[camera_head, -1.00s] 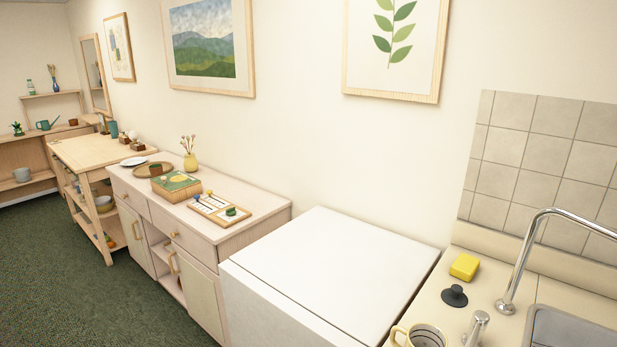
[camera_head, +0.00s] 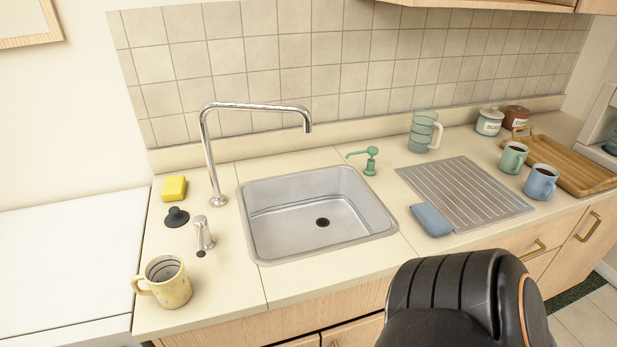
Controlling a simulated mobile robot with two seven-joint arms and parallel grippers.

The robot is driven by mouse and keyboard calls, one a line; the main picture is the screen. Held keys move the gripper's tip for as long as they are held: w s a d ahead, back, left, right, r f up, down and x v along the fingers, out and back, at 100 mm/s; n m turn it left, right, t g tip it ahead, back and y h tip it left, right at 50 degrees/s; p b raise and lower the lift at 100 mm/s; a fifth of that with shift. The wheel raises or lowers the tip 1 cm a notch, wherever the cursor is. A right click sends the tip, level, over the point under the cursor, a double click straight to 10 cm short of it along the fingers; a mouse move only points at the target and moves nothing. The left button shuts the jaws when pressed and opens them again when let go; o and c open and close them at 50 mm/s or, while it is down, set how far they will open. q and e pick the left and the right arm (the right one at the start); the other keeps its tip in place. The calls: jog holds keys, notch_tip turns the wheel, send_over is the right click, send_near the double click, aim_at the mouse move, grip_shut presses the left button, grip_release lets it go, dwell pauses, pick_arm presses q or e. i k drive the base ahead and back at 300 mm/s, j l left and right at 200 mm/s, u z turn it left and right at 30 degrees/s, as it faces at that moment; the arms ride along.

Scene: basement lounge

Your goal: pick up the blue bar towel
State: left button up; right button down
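The blue bar towel (camera_head: 431,220) appears as a small folded blue bundle on the counter. It lies at the front left corner of the ribbed metal drainboard (camera_head: 466,192), to the right of the sink. Neither of my grippers shows in the head view. A black padded part at the bottom, right of the middle, stands in front of the counter's front edge below the towel.
The sink (camera_head: 262,243) and tall faucet (camera_head: 211,160) are left of the towel. A green soap pump (camera_head: 371,163), glass pitcher (camera_head: 420,133), green mug (camera_head: 513,158), blue mug (camera_head: 541,184) and wooden tray (camera_head: 575,168) stand nearby. A yellow sponge (camera_head: 174,188) and patterned mug (camera_head: 172,292) are at left.

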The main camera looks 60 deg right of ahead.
aim_at(434, 222)
jog(key=z, duration=2.7)
jog(key=k+l+u, duration=0.1)
jog(key=u, duration=1.8)
jog(key=z, duration=1.85)
